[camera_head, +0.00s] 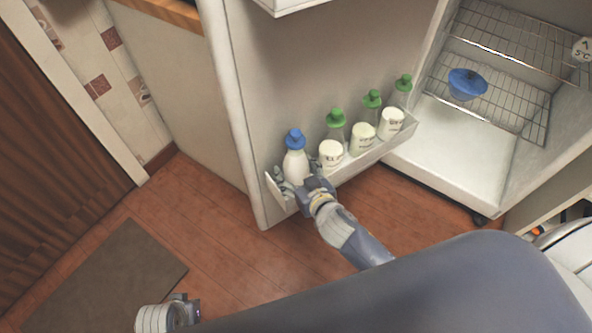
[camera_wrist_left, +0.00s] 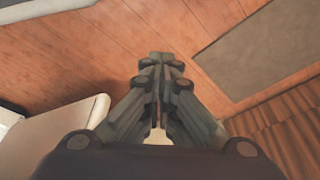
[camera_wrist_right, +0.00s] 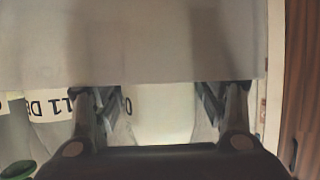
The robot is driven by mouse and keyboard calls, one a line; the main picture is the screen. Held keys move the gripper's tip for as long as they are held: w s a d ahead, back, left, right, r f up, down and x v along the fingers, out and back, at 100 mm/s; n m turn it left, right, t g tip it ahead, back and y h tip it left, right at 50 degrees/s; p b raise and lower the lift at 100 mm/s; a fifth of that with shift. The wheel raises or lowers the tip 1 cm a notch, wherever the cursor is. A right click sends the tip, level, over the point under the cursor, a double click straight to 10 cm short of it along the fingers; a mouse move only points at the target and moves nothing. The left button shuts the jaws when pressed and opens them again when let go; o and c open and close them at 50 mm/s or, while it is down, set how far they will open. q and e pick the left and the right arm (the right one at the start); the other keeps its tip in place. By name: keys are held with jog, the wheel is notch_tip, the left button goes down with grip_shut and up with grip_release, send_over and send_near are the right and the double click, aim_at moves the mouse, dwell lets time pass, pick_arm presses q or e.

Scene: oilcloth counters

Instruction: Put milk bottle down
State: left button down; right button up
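The milk bottle (camera_head: 296,166), white with a blue cap, stands upright in the door shelf (camera_head: 372,157) of the open fridge, at the shelf's near left end. My right gripper (camera_head: 302,187) is at the bottle's lower body. In the right wrist view the fingers (camera_wrist_right: 160,95) are spread wide, with a pale surface, apparently the bottle (camera_wrist_right: 165,115), between them. The bottle's base is hidden by the shelf and gripper. My left gripper (camera_head: 190,308) is low over the floor, away from the fridge. Its fingers (camera_wrist_left: 160,62) are together and empty in the left wrist view.
White jars (camera_head: 331,153) and green-capped bottles (camera_head: 336,122) fill the shelf just right of the milk bottle. A dark mat (camera_head: 105,280) lies on the wooden floor at left.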

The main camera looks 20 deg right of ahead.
jog(key=shift+r, duration=0.1)
jog(key=shift+s+r, duration=0.1)
jog(key=shift+s, duration=0.25)
jog(key=p+v, duration=0.2)
jog(key=v, duration=0.9)
pick_arm(q)
notch_tip(320, 180, down, 6)
jog(key=s, duration=0.2)
jog(key=shift+s+a, duration=0.15)
pick_arm(e)
jog(key=s+d+f+g, duration=0.1)
jog(key=s+f+g, duration=0.2)
jog(key=s+f, duration=0.2)
jog(key=s+d+f+g+h, duration=0.1)
jog(key=s+f+g, duration=0.3)
jog(key=f, duration=0.7)
jog(key=s+d+f+g, duration=0.2)
jog(key=s+f+g, duration=0.2)
jog(key=f, duration=0.5)
jog(key=shift+s+n, duration=0.4)
jog(key=shift+s, duration=0.5)
jog(key=shift+d, duration=0.15)
